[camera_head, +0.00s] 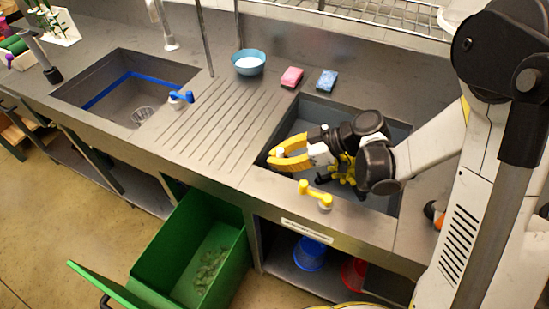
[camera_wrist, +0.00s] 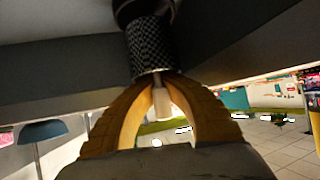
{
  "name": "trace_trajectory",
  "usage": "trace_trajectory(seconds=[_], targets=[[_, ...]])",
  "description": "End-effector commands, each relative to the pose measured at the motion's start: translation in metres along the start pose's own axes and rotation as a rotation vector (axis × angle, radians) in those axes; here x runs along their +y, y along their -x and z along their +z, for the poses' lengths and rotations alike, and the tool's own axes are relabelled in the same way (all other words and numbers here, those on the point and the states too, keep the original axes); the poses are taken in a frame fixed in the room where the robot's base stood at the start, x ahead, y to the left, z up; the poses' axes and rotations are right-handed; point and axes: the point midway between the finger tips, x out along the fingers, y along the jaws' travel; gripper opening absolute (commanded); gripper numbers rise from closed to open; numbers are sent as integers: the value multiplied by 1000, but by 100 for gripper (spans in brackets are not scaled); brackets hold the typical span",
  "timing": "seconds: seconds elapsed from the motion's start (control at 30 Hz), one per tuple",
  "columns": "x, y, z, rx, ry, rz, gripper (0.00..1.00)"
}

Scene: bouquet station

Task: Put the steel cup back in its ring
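My gripper (camera_head: 274,160) has curved yellow fingers and is over the front left part of the right sink (camera_head: 402,130) in the head view. In the wrist view its fingers (camera_wrist: 158,78) arch toward each other. Their tips come close to the lower end of a dark cylinder with a fine checked pattern (camera_wrist: 150,45). A pale grey stem (camera_wrist: 161,102) shows between the fingers. I cannot tell whether this is the steel cup, or whether the fingers grip it. No steel cup or empty ring stands out clearly in the head view.
The left sink (camera_head: 110,92) has a round metal drain strainer (camera_head: 143,116). A yellow tap handle (camera_head: 315,193) stands on the front rim by my gripper. A blue bowl (camera_head: 248,62), pink sponge (camera_head: 291,77) and blue sponge (camera_head: 326,81) lie behind. An open green bin (camera_head: 165,250) stands below.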

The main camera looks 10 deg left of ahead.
Motion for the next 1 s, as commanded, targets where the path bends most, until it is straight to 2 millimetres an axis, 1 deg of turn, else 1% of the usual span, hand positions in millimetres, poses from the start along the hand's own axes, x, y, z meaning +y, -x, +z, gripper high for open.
trace_trajectory(seconds=[0.6, 1.0], targets=[[0, -8, 12, 0, 0, 0, 0], [0, -8, 13, 0, 0, 0, 0]])
